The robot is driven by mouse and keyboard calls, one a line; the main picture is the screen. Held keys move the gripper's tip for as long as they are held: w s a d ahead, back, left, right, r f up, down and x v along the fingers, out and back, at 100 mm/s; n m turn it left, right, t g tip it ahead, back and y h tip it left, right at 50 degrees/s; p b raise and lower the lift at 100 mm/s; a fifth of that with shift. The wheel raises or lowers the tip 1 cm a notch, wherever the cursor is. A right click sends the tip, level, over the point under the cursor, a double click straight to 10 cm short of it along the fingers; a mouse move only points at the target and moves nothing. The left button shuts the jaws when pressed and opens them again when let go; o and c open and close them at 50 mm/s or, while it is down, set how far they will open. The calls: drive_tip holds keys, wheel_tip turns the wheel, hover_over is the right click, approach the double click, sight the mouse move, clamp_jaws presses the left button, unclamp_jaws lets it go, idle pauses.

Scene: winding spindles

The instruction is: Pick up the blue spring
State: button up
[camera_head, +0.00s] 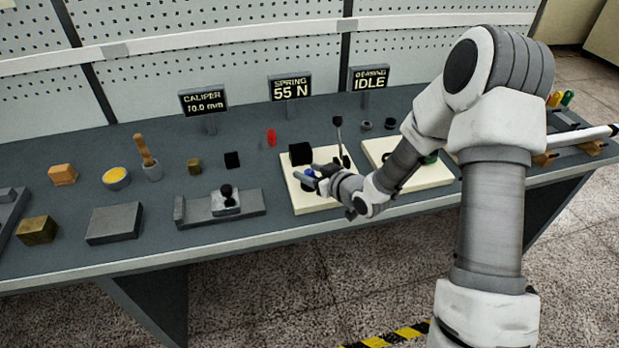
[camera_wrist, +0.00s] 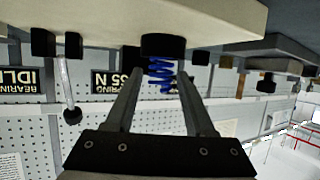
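The blue spring (camera_wrist: 160,75) stands on a round black seat (camera_wrist: 163,45) on the cream board (camera_head: 320,204). The wrist view is upside down, so the board shows at its top. In the head view only a bit of the spring (camera_head: 309,172) shows between my fingers. My gripper (camera_wrist: 160,85) is open, with one finger on each side of the spring near the fingertips. Gaps seem to show between spring and fingers; contact is not clear. The head view shows my gripper (camera_head: 311,174) low over the board.
A black block (camera_head: 300,153) and a lever with a dark knob (camera_head: 339,135) stand on the same board. A second cream board (camera_head: 435,174) lies to the right, partly behind my arm. The spring sign (camera_head: 290,87) reads 55 N. A grey slide fixture (camera_head: 220,206) is to the left.

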clamp_jaws()
drive_tip(key=shift+r, duration=0.1)
